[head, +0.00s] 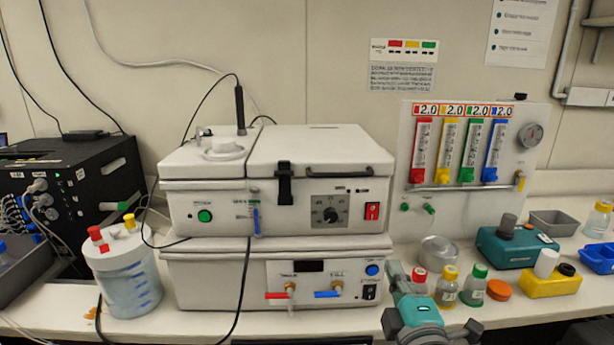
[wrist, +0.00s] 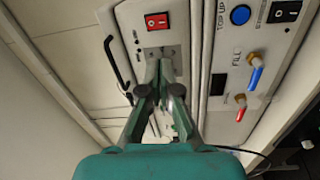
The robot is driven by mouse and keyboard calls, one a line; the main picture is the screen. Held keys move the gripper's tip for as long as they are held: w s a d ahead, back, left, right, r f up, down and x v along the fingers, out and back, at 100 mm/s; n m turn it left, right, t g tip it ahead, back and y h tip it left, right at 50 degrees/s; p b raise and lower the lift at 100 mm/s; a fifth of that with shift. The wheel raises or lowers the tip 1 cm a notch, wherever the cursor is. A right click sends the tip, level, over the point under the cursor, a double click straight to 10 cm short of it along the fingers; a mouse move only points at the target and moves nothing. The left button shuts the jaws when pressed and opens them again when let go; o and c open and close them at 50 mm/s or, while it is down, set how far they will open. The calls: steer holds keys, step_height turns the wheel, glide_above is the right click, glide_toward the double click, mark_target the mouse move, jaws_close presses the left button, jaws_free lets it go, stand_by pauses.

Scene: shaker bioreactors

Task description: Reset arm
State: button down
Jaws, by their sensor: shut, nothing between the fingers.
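My gripper (wrist: 166,62) is shut and empty in the wrist view, its two grey fingers meeting in front of the shaker unit's panel. It also shows in the head view (head: 398,275), at the bottom right of centre, beside the lower right corner of the white shaker bioreactor (head: 225,270). I cannot tell whether it touches anything. The shaker's closed lid (head: 315,145) has a black handle. In the wrist view the red switch (wrist: 157,21) and the blue top-up button (wrist: 240,14) show beyond the fingers.
Red, yellow and green capped bottles (head: 450,287) stand close to the right of my gripper. A teal device (head: 515,248) and a yellow rack (head: 550,283) are further right. A water jar (head: 125,275) stands left of the shaker. A flowmeter panel (head: 470,150) rises behind the bottles.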

steer(key=s+f+m+g, duration=0.1)
steer(key=s+f+m, duration=0.3)
steer(key=s+f, duration=0.6)
steer(key=s+f+m+g, duration=0.1)
steer(key=s+f+m, duration=0.3)
steer(key=s+f, duration=0.65)
steer(key=s+f+m+g, duration=0.1)
steer(key=s+f+m, duration=0.2)
steer(key=s, duration=0.8)
steer(key=s+d+f+m+g, duration=0.1)
steer(key=s+f+m, duration=0.2)
steer(key=s, duration=0.8)
steer(key=m, duration=0.2)
steer(key=shift+s+f+m, duration=0.35)
steer(key=shift+f+m, duration=0.05)
